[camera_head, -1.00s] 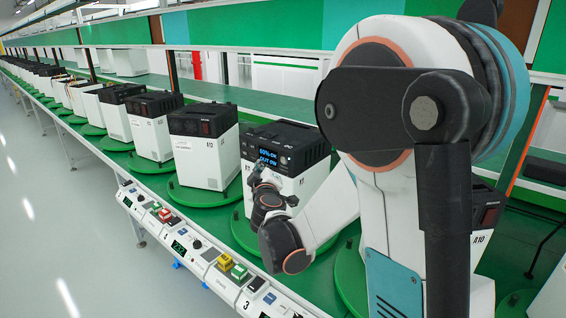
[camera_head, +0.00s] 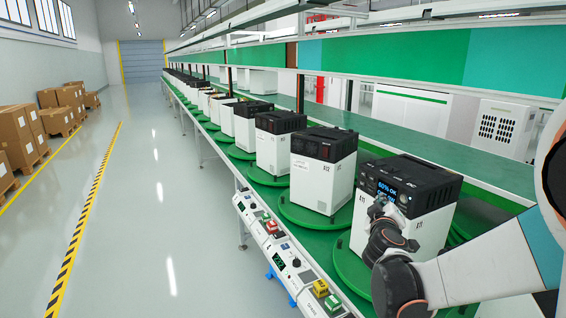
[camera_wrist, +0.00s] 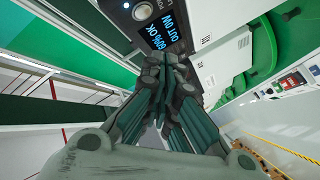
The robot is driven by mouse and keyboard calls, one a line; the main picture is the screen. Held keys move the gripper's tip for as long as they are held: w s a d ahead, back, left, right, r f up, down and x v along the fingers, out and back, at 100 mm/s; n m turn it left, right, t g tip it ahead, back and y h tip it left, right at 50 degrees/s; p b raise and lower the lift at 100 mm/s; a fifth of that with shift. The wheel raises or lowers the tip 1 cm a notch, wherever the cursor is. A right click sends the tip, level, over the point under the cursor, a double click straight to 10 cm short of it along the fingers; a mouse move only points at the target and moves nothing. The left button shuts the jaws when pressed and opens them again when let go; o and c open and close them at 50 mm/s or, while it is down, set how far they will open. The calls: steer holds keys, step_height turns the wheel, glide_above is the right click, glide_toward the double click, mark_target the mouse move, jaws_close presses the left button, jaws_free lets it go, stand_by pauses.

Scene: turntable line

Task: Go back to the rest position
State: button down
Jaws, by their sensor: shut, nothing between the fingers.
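A white power unit with a black top (camera_head: 410,230) stands on a green turntable at the right of the head view. Its front display (camera_head: 388,188) is lit blue with text, and it also shows close up in the wrist view (camera_wrist: 158,30). My gripper (camera_head: 378,207) is in front of this unit, just below the display. In the wrist view its dark fingers (camera_wrist: 168,68) are together with nothing between them. They point at the front panel; I cannot tell whether they touch it.
Several similar units, such as one beside it (camera_head: 323,170), stand on turntables along the line. A control rail (camera_head: 275,240) with coloured buttons runs along the front edge. A shelf (camera_head: 440,150) runs behind. The floor aisle (camera_head: 150,220) at left is clear; boxes on pallets (camera_head: 20,140) stand beyond.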

steer(key=s+a+m+g+y, duration=0.15)
steer(key=s+m+g, duration=0.25)
steer(key=s, duration=1)
steer(key=s+a+f+g+y, duration=0.2)
steer(key=s+a, duration=0.3)
steer(key=s, duration=0.4)
steer(key=s+a+f+g+y, duration=0.2)
steer(key=s+a, duration=0.4)
steer(key=s, duration=0.4)
steer(key=shift+s+a+f+m+y, duration=0.2)
steer(key=shift+f+m+y, duration=0.1)
steer(key=shift+f+y, duration=0.3)
steer(key=shift+w+d, duration=0.1)
steer(key=shift+d, duration=0.1)
